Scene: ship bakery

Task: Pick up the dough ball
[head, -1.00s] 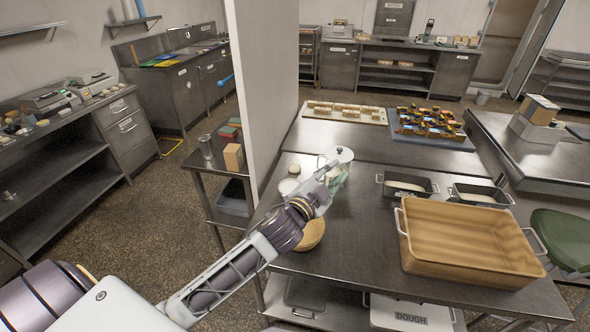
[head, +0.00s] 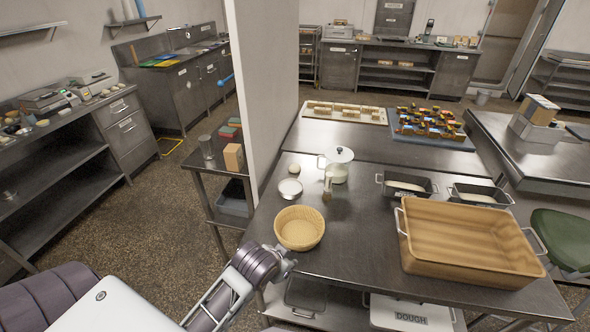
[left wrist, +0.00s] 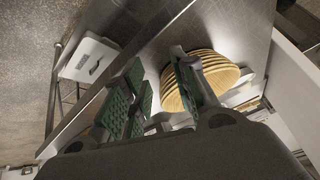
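A small pale round ball, which looks like the dough ball (head: 295,169), lies on the steel table (head: 350,225) in the head view, behind a white bowl (head: 290,189). My left gripper's wrist (head: 268,262) is at the table's front left edge, well short of the ball, with the fingers hardly visible there. In the left wrist view the left gripper (left wrist: 160,92) has its green-padded fingers spread apart, with nothing between them. The ball cannot be made out in that view. My right gripper is not in view.
A round wicker basket (head: 299,228) stands just beyond my left wrist. A lidded pot (head: 338,166) and a small shaker (head: 328,186) stand behind it. A large wooden-looking bin (head: 465,270) and two dark pans (head: 407,186) occupy the right. A partition wall (head: 262,90) rises at the back left.

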